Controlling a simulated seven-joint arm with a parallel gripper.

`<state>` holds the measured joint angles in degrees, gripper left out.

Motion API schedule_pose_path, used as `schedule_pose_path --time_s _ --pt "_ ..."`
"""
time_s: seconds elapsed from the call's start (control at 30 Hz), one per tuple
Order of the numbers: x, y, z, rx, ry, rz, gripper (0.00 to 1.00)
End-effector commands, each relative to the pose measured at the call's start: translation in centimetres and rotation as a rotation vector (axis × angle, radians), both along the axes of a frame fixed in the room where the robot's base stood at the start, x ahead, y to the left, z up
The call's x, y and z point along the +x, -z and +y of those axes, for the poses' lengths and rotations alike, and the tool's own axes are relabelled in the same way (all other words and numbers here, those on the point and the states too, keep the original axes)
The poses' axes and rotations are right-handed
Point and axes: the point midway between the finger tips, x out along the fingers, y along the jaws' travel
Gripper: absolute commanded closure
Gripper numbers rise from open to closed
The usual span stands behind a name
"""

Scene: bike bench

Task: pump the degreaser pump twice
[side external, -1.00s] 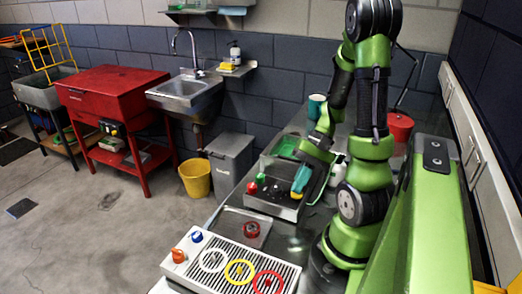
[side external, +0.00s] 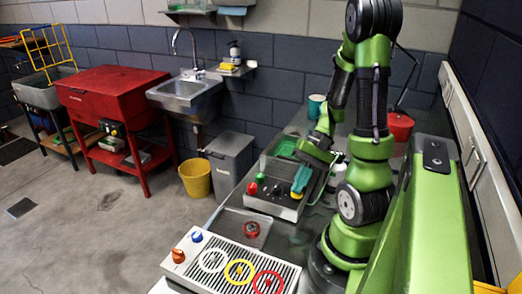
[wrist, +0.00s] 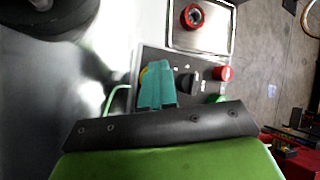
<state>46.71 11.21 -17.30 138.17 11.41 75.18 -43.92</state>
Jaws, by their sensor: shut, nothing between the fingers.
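I cannot tell for sure which thing is the degreaser pump. A whitish bottle-like thing (side external: 338,172) stands on the bench, partly hidden behind my arm. A bottle with a dark pump top (side external: 234,52) stands on the wall shelf by the sink. My gripper (side external: 299,192) has teal fingers, shut and empty, pointing down over the right part of a control box (side external: 272,204). In the wrist view the shut fingers (wrist: 154,68) cover part of the box, and a bit of yellow shows beside their tips.
The box carries a red button (wrist: 223,73), a green button (wrist: 215,98) and a black knob (wrist: 190,82). A metal plate with a red knob (side external: 252,229) lies nearer. A slotted panel with coloured rings (side external: 232,264) is at the front. A teal mug (side external: 316,106) stands farther back.

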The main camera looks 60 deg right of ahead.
Motion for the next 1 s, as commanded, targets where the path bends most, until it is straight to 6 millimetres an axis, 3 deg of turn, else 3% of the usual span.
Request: schedule_pose_path --time_s 1.0 --pt "-0.1 1.1 0.1 0.0 -0.004 0.003 1.0"
